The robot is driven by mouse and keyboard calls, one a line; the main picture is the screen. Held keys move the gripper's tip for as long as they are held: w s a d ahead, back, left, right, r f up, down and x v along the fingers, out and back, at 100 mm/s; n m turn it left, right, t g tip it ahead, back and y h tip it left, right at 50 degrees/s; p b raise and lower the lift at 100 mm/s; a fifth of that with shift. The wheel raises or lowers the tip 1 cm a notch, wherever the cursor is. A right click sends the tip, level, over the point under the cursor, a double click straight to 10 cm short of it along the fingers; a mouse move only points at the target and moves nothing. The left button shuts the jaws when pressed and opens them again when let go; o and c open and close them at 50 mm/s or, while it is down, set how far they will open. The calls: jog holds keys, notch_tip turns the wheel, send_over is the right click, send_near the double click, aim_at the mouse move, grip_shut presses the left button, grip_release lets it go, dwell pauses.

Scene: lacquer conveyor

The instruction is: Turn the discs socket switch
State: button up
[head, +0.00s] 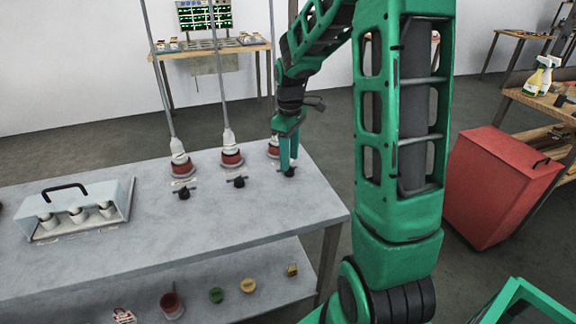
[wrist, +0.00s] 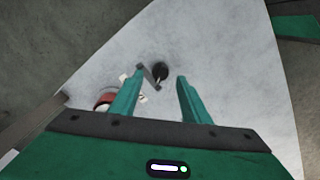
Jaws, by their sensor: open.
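Several black switches stand on the grey table, among them a left switch (head: 184,193), a middle switch (head: 239,181) and a right switch (head: 289,172). Behind them are red sockets: left (head: 181,166), middle (head: 231,158) and right (head: 273,149). Labels are too small to read, so I cannot tell which is the discs socket. My green gripper (head: 289,160) points down at the right switch and partly hides it and its socket. In the wrist view, my gripper (wrist: 160,80) is open, with a black knob (wrist: 160,71) ahead between its fingertips; contact is unclear. A red socket (wrist: 104,99) is partly behind the left finger.
Grey poles rise from the sockets, including a middle pole (head: 219,85). A pale blue box (head: 122,192) with white cups stands at the table's left. A lower shelf (head: 200,275) holds small coloured items. A red cabinet (head: 495,180) stands right. The table's right front is clear.

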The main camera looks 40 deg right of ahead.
jog(key=shift+f, duration=1.8)
jog(key=c, duration=1)
jog(key=shift+d, duration=0.1)
jog(key=shift+c, duration=0.2)
jog(key=m, duration=0.5)
jog(key=shift+m, duration=0.4)
jog(key=m, duration=0.5)
jog(key=shift+m, duration=0.7)
